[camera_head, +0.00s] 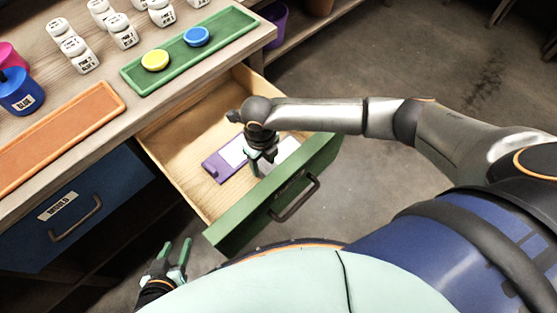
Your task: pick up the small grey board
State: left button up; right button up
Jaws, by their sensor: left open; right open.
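The green-fronted drawer (180,130) is pulled open under the counter. In it lies a purple board (215,168) with a pale patch on it. A pale grey-white flat piece (287,147) lies to its right, near the drawer front, partly hidden by my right gripper; I cannot tell for certain that it is the small grey board. My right gripper (262,162) is open and points down into the drawer between the two, with no object seen between its fingers. My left gripper (178,258) is open and empty, low at the left, outside the drawer.
A blue drawer (75,205) is shut at left. The drawer's back is clear.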

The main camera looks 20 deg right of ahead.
aim_at(266, 172)
jog(key=f, duration=0.3)
jog(key=f+b, duration=0.1)
jog(key=f, duration=0.1)
jog(key=shift+w+d+f, duration=0.15)
jog(key=shift+d+f, duration=0.1)
jog(key=shift+f, duration=0.1)
jog(key=shift+c, duration=0.2)
grip_shut()
